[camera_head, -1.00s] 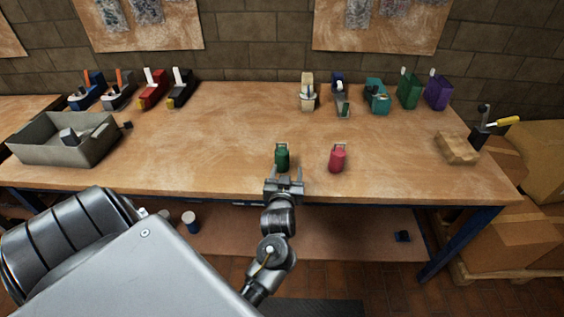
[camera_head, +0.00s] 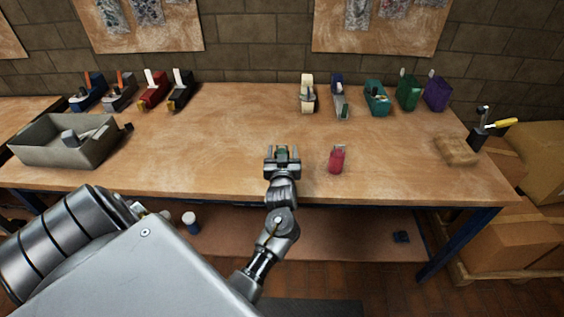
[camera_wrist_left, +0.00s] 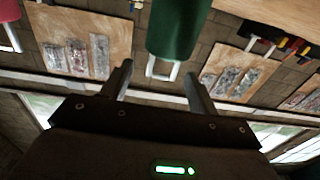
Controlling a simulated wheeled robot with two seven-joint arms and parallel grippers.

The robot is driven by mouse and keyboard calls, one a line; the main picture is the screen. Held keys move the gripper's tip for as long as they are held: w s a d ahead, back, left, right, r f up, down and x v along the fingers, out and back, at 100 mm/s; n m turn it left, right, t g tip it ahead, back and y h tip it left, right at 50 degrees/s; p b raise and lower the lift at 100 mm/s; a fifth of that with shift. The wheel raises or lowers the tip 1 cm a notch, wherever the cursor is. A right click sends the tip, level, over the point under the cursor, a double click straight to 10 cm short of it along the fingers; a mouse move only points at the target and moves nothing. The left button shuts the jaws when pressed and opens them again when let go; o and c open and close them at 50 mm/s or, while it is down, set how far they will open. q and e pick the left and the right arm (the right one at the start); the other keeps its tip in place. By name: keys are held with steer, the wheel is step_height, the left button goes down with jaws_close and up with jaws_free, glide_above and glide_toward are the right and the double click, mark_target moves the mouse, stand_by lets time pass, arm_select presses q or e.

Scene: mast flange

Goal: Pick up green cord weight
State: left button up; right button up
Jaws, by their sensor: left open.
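The green cord weight (camera_head: 283,154) stands on the bench near its front edge, mostly hidden by my left gripper (camera_head: 283,150) in the head view. In the left wrist view its green body (camera_wrist_left: 178,28) is at the top centre, and its pale loop handle hangs between the fingertips. My left gripper (camera_wrist_left: 158,75) is open, its fingers on either side of the handle. I cannot tell whether they touch it. My right gripper is not in view.
A pink cord weight (camera_head: 337,160) stands just right of my left gripper. A grey bin (camera_head: 88,155) is at the left. Tape dispensers line the back of the bench, and a wooden block (camera_head: 457,150) is at the right. The bench middle is clear.

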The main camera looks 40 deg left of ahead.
mark_target(282, 149)
arm_select(q)
steer(key=p+x, duration=0.1)
steer(key=x, duration=0.3)
steer(key=shift+w+a, duration=0.1)
steer(key=shift+a, duration=0.15)
steer(key=shift+r, duration=0.1)
jaws_close()
